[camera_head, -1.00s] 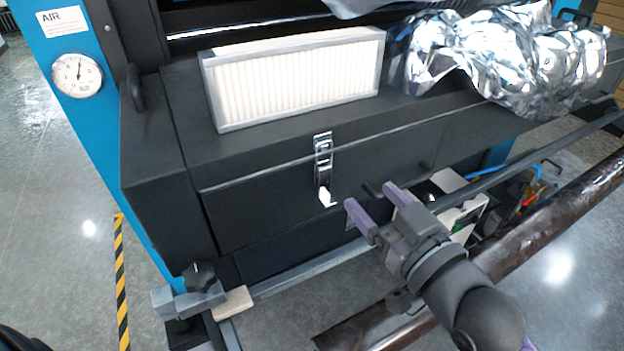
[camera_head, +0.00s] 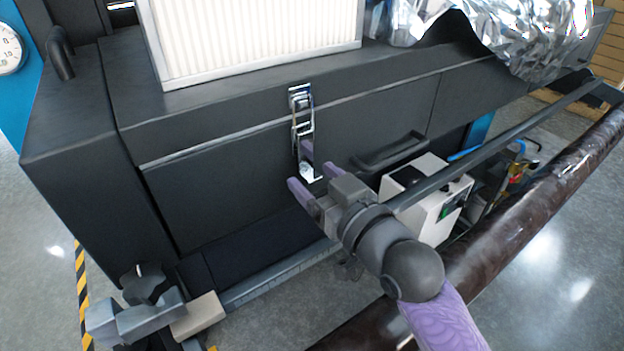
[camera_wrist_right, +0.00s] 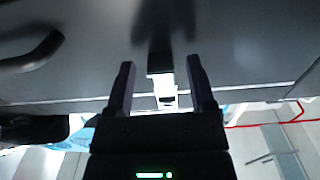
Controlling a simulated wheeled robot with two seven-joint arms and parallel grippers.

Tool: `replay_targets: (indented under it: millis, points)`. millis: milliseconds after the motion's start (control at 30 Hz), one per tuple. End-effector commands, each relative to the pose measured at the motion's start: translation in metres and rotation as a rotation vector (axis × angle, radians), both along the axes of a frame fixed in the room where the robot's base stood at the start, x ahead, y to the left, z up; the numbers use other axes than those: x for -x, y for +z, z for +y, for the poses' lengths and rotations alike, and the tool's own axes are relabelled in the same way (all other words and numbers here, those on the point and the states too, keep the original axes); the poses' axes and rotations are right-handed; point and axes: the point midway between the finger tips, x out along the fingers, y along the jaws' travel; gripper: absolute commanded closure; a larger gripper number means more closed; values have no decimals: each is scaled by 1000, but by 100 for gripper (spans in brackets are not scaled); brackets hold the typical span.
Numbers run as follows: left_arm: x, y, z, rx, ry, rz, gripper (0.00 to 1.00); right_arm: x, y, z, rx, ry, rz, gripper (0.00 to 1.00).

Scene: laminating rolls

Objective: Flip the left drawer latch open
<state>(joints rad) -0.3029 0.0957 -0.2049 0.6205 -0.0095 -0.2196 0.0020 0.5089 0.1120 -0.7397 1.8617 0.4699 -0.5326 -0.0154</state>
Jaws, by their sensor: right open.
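The metal draw latch (camera_head: 301,112) is mounted across the seam above the dark drawer front (camera_head: 220,185) in the head view. Its upper part sits on the body, and its bright lower tab (camera_head: 311,174) sticks out near the bottom. My right gripper (camera_head: 300,166) is open at the latch's lower end, with purple fingers on either side of the tab. In the right wrist view the pale tab (camera_wrist_right: 163,86) lies between the two open fingers (camera_wrist_right: 161,80), with gaps on both sides. Whether a finger touches the latch is hard to tell. My left gripper is out of view.
A dark drawer handle (camera_head: 392,152) is right of the latch. A white pleated filter (camera_head: 250,40) and crumpled foil (camera_head: 510,35) lie on top. A long dark roll (camera_head: 520,220) runs along the lower right. A clamp with a knob (camera_head: 143,284) stands at lower left.

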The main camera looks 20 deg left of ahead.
Motion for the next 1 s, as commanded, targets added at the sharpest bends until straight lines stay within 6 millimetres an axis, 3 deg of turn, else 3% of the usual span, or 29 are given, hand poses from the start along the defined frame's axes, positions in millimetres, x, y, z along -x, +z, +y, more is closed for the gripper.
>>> replay_targets:
  millis: [100, 367, 700, 1000]
  points:
    - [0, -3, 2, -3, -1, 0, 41, -7, 0, 10, -1, 1, 0, 29]
    - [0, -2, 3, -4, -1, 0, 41, -9, 0, 11, 0, 0, 0, 32]
    - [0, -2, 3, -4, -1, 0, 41, -8, 0, 11, 0, 0, 0, 100]
    - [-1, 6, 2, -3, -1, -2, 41, -8, 3, 10, 14, 0, 10, 100]
